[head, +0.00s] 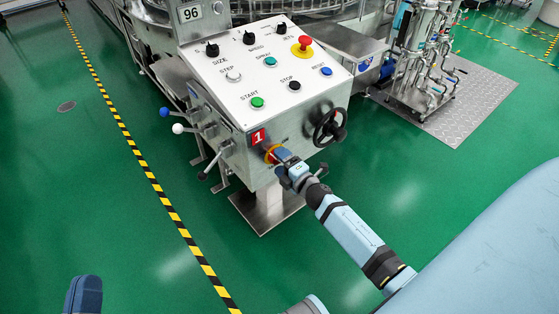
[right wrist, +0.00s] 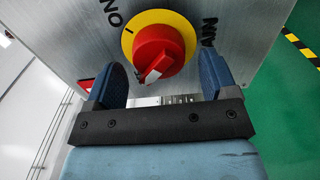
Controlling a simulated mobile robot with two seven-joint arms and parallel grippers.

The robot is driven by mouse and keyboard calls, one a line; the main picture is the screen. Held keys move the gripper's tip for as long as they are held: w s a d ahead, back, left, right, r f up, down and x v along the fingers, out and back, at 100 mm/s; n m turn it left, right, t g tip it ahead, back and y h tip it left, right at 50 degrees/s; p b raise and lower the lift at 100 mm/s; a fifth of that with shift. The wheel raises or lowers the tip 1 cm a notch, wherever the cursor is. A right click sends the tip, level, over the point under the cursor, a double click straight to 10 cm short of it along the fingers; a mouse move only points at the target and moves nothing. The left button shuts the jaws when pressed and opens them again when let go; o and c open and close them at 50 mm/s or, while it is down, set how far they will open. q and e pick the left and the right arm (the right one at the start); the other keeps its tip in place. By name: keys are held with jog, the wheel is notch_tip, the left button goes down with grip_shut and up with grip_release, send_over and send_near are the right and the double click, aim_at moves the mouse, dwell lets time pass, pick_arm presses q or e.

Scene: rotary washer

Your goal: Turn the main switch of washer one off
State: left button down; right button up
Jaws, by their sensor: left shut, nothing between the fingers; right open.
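The main switch (head: 271,153) is on the front of the control box marked with a red 1, partly hidden by my right gripper (head: 279,155). In the right wrist view the switch (right wrist: 158,48) is a red knob on a yellow ring. Its handle, with a white mark, points toward the bottom of that picture, slightly left. The open fingers of my right gripper (right wrist: 162,68) stand on either side of the knob, with gaps visible. My left gripper (head: 84,295) is shut and empty at the bottom left, far from the box.
The slanted panel (head: 225,75) carries several knobs, buttons and a red emergency stop (head: 301,45). A black handwheel (head: 330,128) sits right of the switch. Levers with blue and white balls (head: 178,128) stick out at the left. The green floor in front is clear.

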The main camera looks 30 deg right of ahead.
jog(key=s, duration=0.3)
jog(key=shift+s+d+p, duration=0.1)
jog(key=shift+s+p, duration=0.25)
pick_arm(q)
jog(key=f, duration=0.1)
jog(key=a+f+g+y+p, duration=0.1)
jog(key=f, duration=0.1)
jog(key=shift+w+f+g+y, duration=0.1)
jog(key=shift+w+g+y, duration=0.05)
jog(key=shift+g+y, duration=0.15)
pick_arm(e)
send_near(280, 162)
jog(key=s, duration=0.3)
jog(key=shift+s+d+r, duration=0.1)
jog(key=shift+s+d, duration=0.05)
jog(key=shift+s, duration=0.15)
pick_arm(q)
jog(key=shift+w+r, duration=0.1)
jog(key=shift+r, duration=0.1)
